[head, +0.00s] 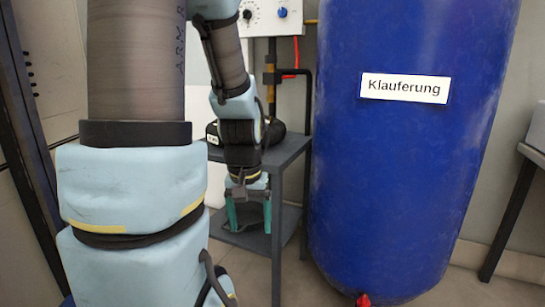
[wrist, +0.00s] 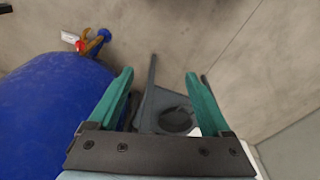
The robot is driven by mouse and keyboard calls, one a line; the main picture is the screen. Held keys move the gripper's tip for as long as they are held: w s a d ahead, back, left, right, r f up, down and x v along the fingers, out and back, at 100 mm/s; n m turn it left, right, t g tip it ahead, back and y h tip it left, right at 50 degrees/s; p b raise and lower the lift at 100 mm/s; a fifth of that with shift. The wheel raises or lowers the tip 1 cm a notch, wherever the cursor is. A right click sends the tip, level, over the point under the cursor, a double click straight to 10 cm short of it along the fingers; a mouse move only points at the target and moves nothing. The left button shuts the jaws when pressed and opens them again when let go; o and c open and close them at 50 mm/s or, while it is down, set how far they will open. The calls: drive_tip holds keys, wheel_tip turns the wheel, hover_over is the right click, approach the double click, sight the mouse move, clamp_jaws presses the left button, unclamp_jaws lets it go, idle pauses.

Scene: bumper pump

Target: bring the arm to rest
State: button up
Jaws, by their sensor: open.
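My gripper (head: 250,212) hangs pointing down in front of a grey metal stand in the head view. In the wrist view its two green fingers (wrist: 157,85) are spread apart with nothing held between them. My arm is bent, with its large near links filling the left of the head view and its forearm running down to the gripper.
A grey two-level stand (head: 286,152) is behind my gripper, with a dark object on its top. A large blue tank (head: 400,170) labelled "Klauferung" stands close on the right. Grey table at far right (head: 512,215).

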wheel_tip(320, 180, up, 24)
drive_tip(key=s+a+p, duration=0.1)
drive_tip(key=s+p, duration=0.1)
drive_tip(key=p, duration=2.1)
drive_tip(key=shift+a+f, duration=0.15)
drive_tip(key=shift+a, duration=0.2)
